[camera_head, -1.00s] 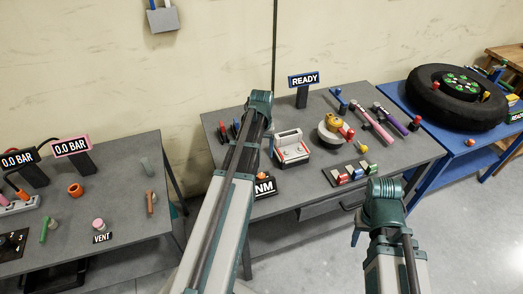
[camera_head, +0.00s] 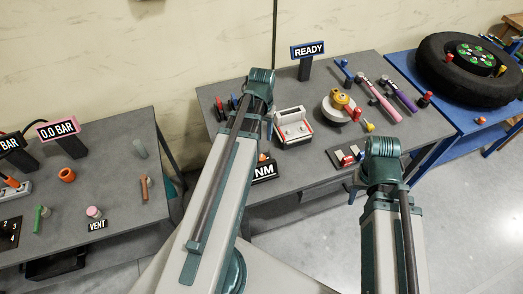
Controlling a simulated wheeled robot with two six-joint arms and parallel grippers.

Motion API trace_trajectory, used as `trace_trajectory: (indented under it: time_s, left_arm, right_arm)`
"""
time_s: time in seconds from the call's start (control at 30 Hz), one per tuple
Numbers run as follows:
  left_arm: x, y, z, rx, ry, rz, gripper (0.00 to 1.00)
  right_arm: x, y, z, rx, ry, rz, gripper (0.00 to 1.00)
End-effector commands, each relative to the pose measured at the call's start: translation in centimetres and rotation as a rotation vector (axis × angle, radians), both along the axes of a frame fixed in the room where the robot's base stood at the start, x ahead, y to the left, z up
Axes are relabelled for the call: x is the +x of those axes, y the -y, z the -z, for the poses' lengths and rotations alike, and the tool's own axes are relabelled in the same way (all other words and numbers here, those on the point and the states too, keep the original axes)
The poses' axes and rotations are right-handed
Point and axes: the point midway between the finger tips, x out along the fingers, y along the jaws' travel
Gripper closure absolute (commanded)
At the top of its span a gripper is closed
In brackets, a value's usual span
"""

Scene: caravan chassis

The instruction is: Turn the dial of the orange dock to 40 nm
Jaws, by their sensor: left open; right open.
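The NM sign (camera_head: 264,171) stands at the front edge of the middle table, partly covered by my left arm. A small bit of orange (camera_head: 263,157) shows just behind it, beside my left arm; this looks like part of the orange dock. The rest of the dock, its dial and its setting are hidden. My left arm reaches over the front of the middle table, its top joint standing in front of the back part of the tabletop. My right arm stands at the table's front right. Neither gripper's fingers can be made out; the arm links hide them.
On the middle table (camera_head: 310,158) are a red-and-white box (camera_head: 292,127), a round disc with a yellow top (camera_head: 337,108), pink (camera_head: 376,98) and purple (camera_head: 398,95) tools and the READY sign (camera_head: 308,50). A tire (camera_head: 470,88) lies at right. The left table (camera_head: 110,190) holds gauges and knobs.

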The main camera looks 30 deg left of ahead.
Motion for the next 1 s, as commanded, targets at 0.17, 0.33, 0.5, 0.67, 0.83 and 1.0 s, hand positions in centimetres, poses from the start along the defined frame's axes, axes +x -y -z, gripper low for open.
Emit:
trace_trajectory:
  time_s: [0.17, 0.33, 0.5, 0.67, 0.83, 1.0]
  left_arm:
    - [0.1, 0.0, 0.6, 0.0, 0.0, -0.001, 0.46]
    - [0.1, 0.0, 2.0, 0.0, 0.0, -0.001, 0.46]
    - [0.1, 0.0, 4.1, 0.0, 0.0, -0.001, 0.46]
    - [0.1, 0.0, 6.5, 0.0, 0.0, -0.001, 0.46]
    - [0.1, 0.0, 8.9, 0.0, 0.0, -0.001, 0.46]
    - [0.1, 0.0, 11.4, 0.0, 0.0, -0.001, 0.46]
  right_arm:
    - [0.0, 0.0, 0.6, 0.0, 0.0, 0.0, 0.5]
    - [0.0, 0.0, 2.0, 0.0, 0.0, 0.001, 0.5]
    - [0.0, 0.0, 4.1, 0.0, 0.0, 0.001, 0.5]
    - [0.0, 0.0, 6.5, 0.0, 0.0, 0.001, 0.5]
    - [0.0, 0.0, 8.9, 0.0, 0.0, 0.001, 0.5]
    - [0.0, 0.0, 11.4, 0.0, 0.0, 0.001, 0.5]
